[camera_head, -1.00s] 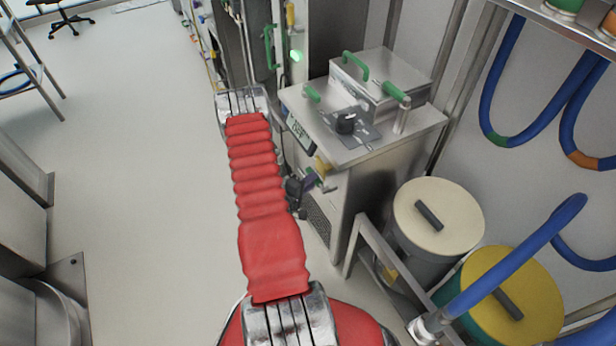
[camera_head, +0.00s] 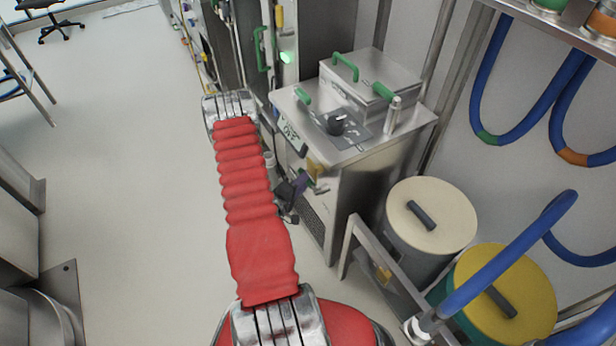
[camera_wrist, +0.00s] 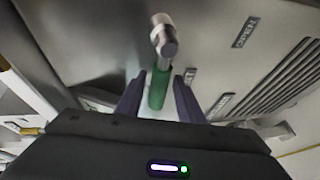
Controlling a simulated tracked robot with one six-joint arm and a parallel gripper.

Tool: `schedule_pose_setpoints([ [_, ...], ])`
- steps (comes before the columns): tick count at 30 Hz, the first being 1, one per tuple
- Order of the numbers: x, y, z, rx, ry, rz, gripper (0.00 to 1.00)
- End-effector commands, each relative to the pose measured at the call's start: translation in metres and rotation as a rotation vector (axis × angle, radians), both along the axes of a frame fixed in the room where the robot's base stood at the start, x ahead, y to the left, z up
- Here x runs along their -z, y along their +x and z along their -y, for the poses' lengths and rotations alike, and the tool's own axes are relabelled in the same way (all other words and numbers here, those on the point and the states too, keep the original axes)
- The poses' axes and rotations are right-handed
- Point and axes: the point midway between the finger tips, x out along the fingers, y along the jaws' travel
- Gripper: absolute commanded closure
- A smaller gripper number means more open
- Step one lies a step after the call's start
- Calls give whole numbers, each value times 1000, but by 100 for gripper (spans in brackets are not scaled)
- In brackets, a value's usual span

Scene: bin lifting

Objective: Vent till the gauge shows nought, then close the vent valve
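The vent valve shows in the wrist view as a silver pivot with a green lever (camera_wrist: 159,88), on a grey metal panel. The lever lies between the fingers of my gripper (camera_wrist: 158,92), one dark finger on each side. The fingers look spread, with a gap beside the lever; contact is not clear. An OPEN label (camera_wrist: 245,32) is right of the pivot, and other labels are blurred. In the head view my gripper (camera_head: 301,185) is at the front of the steel machine (camera_head: 372,165). A small display (camera_head: 291,135) on its front edge has digits too small to read.
A metal rail (camera_head: 380,268) and two lidded drums (camera_head: 431,214) stand at the right. Blue hoses (camera_head: 510,262) hang there.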

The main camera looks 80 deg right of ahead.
Motion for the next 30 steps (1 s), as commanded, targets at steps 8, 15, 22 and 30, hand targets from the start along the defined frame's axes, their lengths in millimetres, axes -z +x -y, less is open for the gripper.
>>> schedule_pose_setpoints([
  [8,-1,-1,1,2,-1,0,62],
  [15,-2,5,-9,0,-1,0,62],
  [22,-7,15,-35,1,1,-1,62],
  [30,-13,30,-69,0,-1,0,62],
])
